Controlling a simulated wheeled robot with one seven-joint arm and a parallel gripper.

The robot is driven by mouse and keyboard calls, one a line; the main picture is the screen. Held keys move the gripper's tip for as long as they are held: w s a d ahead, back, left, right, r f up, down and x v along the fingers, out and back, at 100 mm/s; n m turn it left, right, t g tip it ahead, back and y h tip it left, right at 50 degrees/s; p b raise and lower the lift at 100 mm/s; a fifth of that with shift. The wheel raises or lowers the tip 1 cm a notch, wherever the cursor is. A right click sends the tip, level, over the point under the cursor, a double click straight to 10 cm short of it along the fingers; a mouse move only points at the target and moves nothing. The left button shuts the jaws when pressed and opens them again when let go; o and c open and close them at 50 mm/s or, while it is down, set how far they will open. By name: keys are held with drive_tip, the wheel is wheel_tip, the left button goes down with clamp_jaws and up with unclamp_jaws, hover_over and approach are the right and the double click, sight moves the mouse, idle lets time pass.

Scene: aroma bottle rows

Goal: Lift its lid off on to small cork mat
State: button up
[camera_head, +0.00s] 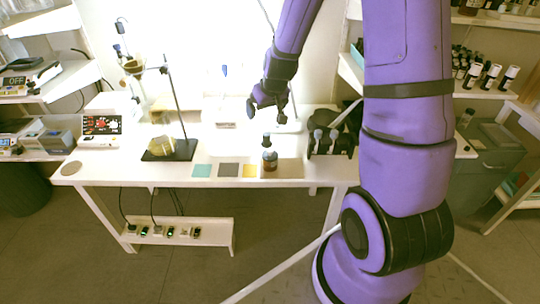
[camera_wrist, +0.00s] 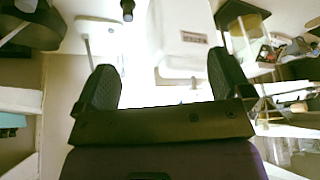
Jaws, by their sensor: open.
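A small amber bottle (camera_head: 270,160) with a pale label and a dark lid stands upright near the front edge of the white table in the head view. A small round brown mat (camera_head: 70,168), which looks like the cork mat, lies bare at the table's front left corner. My gripper (camera_head: 266,108) hangs above and behind the bottle, apart from it. In the wrist view my gripper (camera_wrist: 162,78) has its two fingers wide apart with nothing between them. I cannot tell whether the bottle shows in the wrist view.
Teal (camera_head: 201,171), grey (camera_head: 228,170) and yellow (camera_head: 250,171) squares lie left of the bottle. A dark rack (camera_head: 330,143) stands to its right. Clear tabletop lies beside the round mat.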

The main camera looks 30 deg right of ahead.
drive_tip(key=m, duration=0.1)
approach(271, 151)
drive_tip(key=shift+h, duration=0.3)
drive_tip(key=shift+a+x, duration=0.1)
drive_tip(key=shift+x, duration=2.6)
drive_tip(key=shift+a+x, duration=0.15)
drive_tip(key=shift+x, duration=2.5)
drive_tip(key=shift+w, duration=0.1)
drive_tip(key=c, duration=1)
